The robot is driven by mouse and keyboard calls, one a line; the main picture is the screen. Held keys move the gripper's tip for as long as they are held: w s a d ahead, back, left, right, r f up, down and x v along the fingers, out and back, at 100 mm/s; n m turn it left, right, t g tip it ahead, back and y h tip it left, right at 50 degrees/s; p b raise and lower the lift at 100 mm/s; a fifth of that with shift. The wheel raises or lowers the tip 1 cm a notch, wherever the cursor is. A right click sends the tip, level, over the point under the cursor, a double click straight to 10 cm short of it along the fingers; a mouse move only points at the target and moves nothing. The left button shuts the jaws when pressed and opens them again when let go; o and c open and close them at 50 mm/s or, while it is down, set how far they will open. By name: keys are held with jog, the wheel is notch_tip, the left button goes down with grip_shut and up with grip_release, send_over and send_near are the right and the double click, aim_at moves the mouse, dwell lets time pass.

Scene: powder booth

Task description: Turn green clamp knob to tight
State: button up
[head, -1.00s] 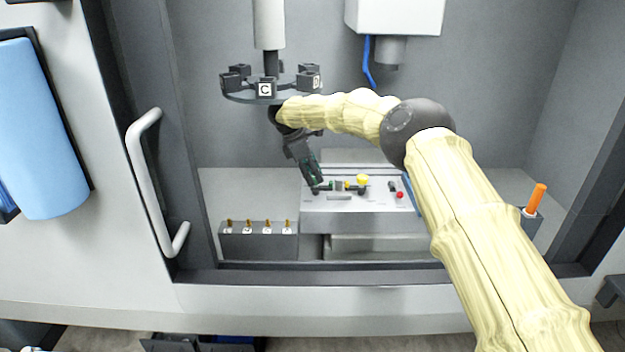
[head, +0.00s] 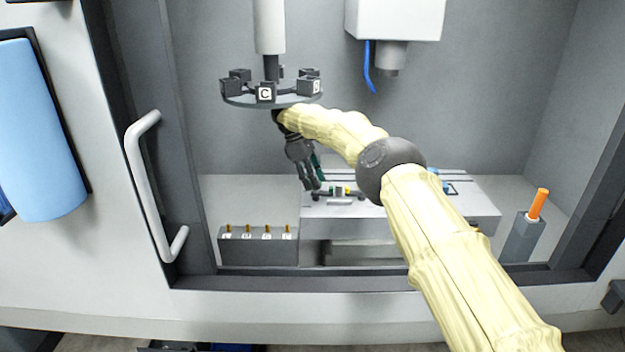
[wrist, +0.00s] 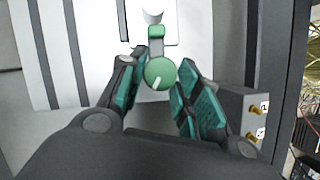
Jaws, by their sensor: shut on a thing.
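The green clamp knob (wrist: 160,72) shows in the wrist view as a round disc with a short white mark near its lower edge. It sits at the end of a small green clamp part (wrist: 156,38) on the pale plate. My gripper (wrist: 163,66) has one teal-padded finger on each side of the knob and is shut on it. In the head view my gripper (head: 314,182) points down at the left part of the fixture plate (head: 345,211). The knob is hidden or too small to make out there. I cannot read any tight marking.
A carousel (head: 272,98) with lettered dark blocks hangs just above my wrist. A grey rack (head: 258,247) with several brass-tipped pieces stands left of the plate. An orange-handled item (head: 538,203) stands in a holder at right. The booth frame and handle (head: 143,185) are at left.

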jog(key=shift+f, duration=0.25)
jog(key=o, duration=1)
jog(key=shift+d, duration=0.2)
jog(key=shift+o, duration=0.2)
jog(key=shift+r, duration=0.1)
jog(key=shift+a, duration=0.2)
jog(key=shift+d+r, duration=0.1)
